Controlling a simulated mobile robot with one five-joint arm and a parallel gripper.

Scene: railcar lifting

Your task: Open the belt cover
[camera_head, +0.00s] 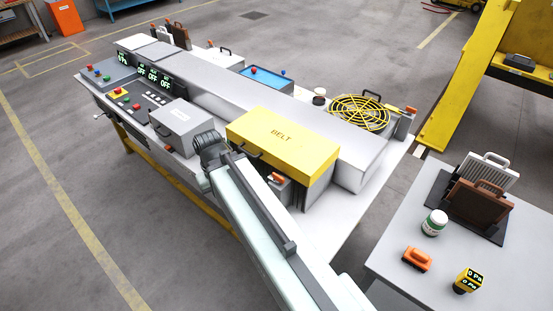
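The yellow belt cover (283,143), marked BELT, sits shut on the long grey machine (205,80). A dark handle (250,153) shows on its near left side. My arm reaches up from the bottom of the view. Its dark end, my gripper (207,146), is just left of the cover and close to the handle; I cannot tell whether it touches anything. The fingers are not clear, so I cannot tell if they are open or shut. My arm hides part of the machine's front below the cover.
A grey box (175,124) with a handle stands left of my gripper. An orange-topped part (278,179) sits below the cover. A round yellow fan guard (358,112) is behind it. A side table (390,258) with several items is at the right. Open floor lies left.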

